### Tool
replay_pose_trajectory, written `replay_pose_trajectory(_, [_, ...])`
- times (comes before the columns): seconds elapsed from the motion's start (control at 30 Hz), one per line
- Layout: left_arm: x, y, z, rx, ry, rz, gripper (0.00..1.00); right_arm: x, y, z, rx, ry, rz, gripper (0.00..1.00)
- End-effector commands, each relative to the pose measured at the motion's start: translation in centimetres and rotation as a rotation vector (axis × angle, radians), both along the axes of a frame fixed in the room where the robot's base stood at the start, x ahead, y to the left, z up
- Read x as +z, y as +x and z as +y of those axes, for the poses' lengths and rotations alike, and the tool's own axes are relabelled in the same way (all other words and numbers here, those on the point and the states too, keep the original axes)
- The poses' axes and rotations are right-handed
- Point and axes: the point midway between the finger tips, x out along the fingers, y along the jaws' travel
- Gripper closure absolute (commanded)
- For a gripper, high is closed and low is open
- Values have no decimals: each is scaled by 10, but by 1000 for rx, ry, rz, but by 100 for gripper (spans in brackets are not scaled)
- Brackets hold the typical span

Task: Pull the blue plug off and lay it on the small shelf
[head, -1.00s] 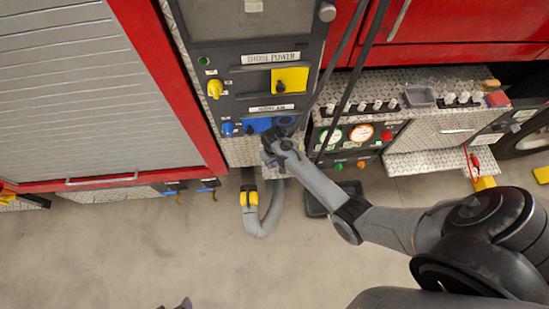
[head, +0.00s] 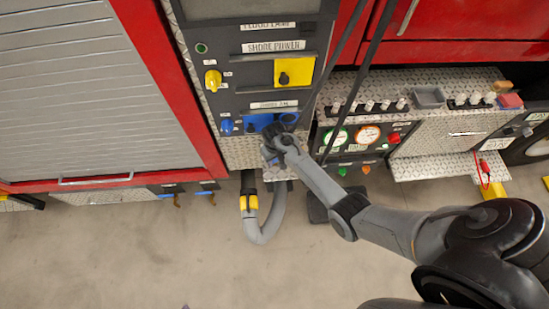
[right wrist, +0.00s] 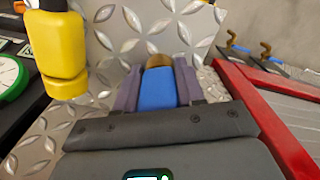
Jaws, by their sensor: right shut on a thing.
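The blue plug (right wrist: 158,92) with a brass tip sits between the two fingers of my right gripper (right wrist: 157,85) in the right wrist view. The gripper is shut on it. A diamond-plate surface lies behind and below the plug; I cannot tell whether they touch. In the head view my right gripper (head: 270,152) is just below the blue air panel (head: 259,122), with a bit of blue at its fingers. The small diamond-plate shelf (head: 279,173) shows just under the gripper, partly hidden by my arm. My left gripper is not clearly seen.
Black cables (head: 352,85) hang right of the panel. A gauge panel (head: 362,140) stands to the right.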

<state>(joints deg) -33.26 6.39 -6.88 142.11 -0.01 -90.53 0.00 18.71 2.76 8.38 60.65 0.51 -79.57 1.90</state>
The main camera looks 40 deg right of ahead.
Motion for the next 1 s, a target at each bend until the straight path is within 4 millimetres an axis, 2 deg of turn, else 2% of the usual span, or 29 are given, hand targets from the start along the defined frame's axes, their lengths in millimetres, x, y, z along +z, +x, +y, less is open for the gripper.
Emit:
replay_pose_trajectory(0.27, [0, 0, 1, -1, 2, 0, 32, 0, 0, 0, 0, 0, -1, 100])
replay_pose_trajectory(0.3, [0, 0, 1, -2, 3, 0, 32, 0, 0, 0, 0, 0, -1, 57])
replay_pose_trajectory(0.47, [0, 0, 2, -5, 9, 0, 32, 0, 0, 0, 0, 0, -1, 33])
replay_pose_trajectory(0.8, [0, 0, 3, -9, 14, -1, 32, 1, 0, 0, 0, 0, 0, 32])
replay_pose_trajectory(1.0, [5, 0, 3, -8, 11, -1, 32, 21, 1, 0, 0, -1, -3, 32])
